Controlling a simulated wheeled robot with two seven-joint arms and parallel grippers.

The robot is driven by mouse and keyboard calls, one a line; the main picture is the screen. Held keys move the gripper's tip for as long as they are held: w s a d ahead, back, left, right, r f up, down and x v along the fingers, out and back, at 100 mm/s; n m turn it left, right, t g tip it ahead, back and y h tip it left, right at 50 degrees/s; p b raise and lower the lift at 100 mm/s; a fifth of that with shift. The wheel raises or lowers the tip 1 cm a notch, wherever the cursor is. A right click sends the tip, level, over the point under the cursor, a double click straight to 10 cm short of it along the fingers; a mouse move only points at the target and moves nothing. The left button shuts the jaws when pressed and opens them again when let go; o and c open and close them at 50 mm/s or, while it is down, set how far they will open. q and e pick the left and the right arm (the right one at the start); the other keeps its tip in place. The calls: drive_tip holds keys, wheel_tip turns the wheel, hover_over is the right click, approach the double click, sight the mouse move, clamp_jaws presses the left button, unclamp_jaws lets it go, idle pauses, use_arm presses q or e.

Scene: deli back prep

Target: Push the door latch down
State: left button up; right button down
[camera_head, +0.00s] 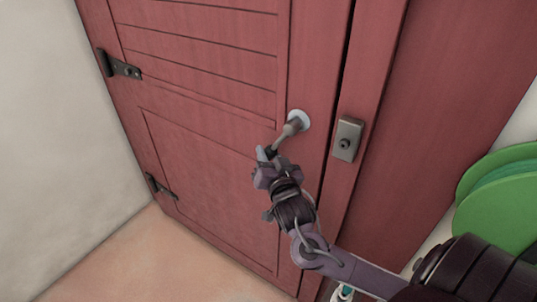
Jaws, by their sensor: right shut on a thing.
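A red panelled door (212,90) fills the middle of the head view. Its latch handle (292,127), grey with a pale round base, sits near the door's right edge and slants down to the left. My right gripper (268,156) is at the lower free end of the handle and is shut on it. The fingers hide that end of the handle. The dark door gap runs just right of the latch. My left gripper is not in view.
A grey metal lock box (347,139) sits on the red frame right of the gap. Dark hinges (124,68) are on the door's left side. A green round object (500,200) is at the right edge. A pale wall is at left, with bare tan floor (130,262) below.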

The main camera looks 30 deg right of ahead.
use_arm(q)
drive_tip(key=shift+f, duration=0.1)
